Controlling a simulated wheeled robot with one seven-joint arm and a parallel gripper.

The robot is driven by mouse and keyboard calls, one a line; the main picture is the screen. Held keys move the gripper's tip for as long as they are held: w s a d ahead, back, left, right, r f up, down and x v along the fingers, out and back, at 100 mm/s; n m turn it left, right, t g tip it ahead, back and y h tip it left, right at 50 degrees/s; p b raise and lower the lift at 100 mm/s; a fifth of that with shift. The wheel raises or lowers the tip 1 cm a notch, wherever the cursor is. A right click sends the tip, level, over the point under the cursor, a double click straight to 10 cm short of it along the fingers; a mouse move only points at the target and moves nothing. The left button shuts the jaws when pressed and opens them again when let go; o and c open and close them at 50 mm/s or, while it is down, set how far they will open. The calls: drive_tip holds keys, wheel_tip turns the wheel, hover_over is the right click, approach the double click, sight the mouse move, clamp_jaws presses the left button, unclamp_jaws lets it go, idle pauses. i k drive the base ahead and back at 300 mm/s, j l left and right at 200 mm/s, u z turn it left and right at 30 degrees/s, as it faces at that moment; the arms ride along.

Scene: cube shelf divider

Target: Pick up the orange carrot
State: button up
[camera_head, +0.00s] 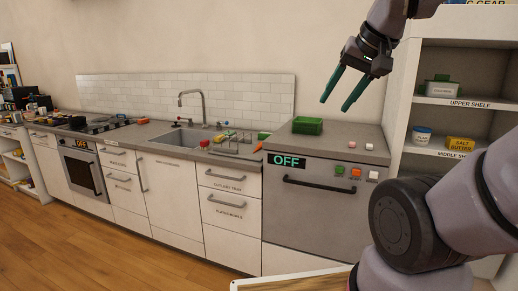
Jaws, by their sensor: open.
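A small orange piece (257,148), which looks like the carrot, lies at the right end of the counter beside the sink, against the side of the grey appliance. It is small in the picture and I cannot make out its whole shape. My gripper (336,105) is in the air above the grey appliance, to the right of and higher than the orange piece. Its two green fingers are apart, point down to the left, and hold nothing.
The grey appliance (320,215) marked OFF bears a green tray (308,125) and small pale items. A sink (185,138) with a tall faucet (192,105) and several small colourful items is to the left. Shelves (470,103) stand at the right.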

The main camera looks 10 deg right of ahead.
sight(259, 147)
drive_tip(key=i+l+u, duration=0.35)
drive_tip(key=i, duration=0.3)
drive_tip(key=i+l+u, duration=0.4)
drive_tip(key=i, duration=0.25)
